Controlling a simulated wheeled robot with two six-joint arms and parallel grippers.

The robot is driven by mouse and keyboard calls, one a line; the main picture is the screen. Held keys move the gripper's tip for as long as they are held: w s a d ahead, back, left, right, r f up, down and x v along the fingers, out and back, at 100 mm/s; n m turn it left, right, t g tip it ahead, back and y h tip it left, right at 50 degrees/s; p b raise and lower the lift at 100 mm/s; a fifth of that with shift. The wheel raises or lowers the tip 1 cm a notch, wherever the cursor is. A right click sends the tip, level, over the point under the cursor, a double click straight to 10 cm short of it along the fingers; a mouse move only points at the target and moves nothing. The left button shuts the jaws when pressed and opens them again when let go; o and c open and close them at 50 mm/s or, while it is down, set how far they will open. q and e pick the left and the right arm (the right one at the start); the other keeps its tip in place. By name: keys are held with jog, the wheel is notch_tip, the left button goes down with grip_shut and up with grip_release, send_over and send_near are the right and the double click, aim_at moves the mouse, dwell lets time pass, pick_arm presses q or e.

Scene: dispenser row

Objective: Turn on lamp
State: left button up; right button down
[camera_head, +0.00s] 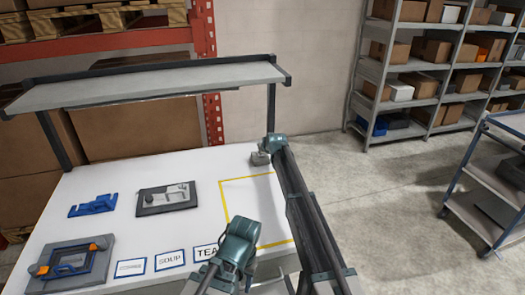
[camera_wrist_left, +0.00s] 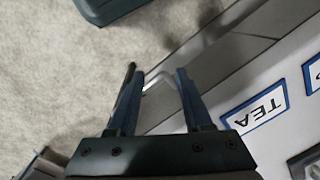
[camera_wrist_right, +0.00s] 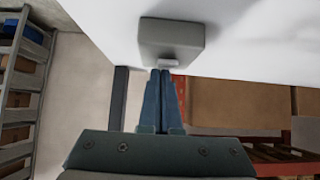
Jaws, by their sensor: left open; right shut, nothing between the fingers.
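A small grey box (camera_head: 259,158) with a pale raised button (camera_wrist_right: 168,64) stands at the far right of the white table; the box also shows in the right wrist view (camera_wrist_right: 172,36). My right gripper (camera_wrist_right: 162,72) is shut and empty, its tips close to the button; I cannot tell whether they touch it. No lamp is clearly recognisable; a grey overhead panel (camera_head: 160,84) spans the table.
The white table (camera_head: 120,185) holds a blue part (camera_head: 93,205), a grey fixture (camera_head: 166,197), a grey-blue-orange fixture (camera_head: 72,262), labels and a yellow outline (camera_head: 224,200). A cart (camera_head: 490,195) and shelving (camera_head: 420,100) stand right. Floor (camera_head: 370,200) between is clear.

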aim_at(263, 155)
jog(key=shift+s, duration=0.2)
jog(key=shift+w+r+p, duration=0.15)
jog(key=shift+r+p, duration=0.35)
jog(key=shift+p, duration=0.15)
notch_tip(263, 155, up, 3)
jog(key=p, duration=0.3)
jog(key=shift+w+r, duration=0.1)
jog(key=shift+r, duration=0.1)
jog(key=p+v, duration=0.7)
jog(key=v, duration=0.2)
jog(key=shift+r, duration=0.6)
jog(key=shift+w+a, duration=0.1)
jog(key=shift+w, duration=0.05)
jog(key=shift+s+a+f+t+b, duration=0.15)
jog(key=shift+s+f+t+b, duration=0.25)
jog(key=shift+b, duration=0.5)
jog(key=shift+f, duration=0.15)
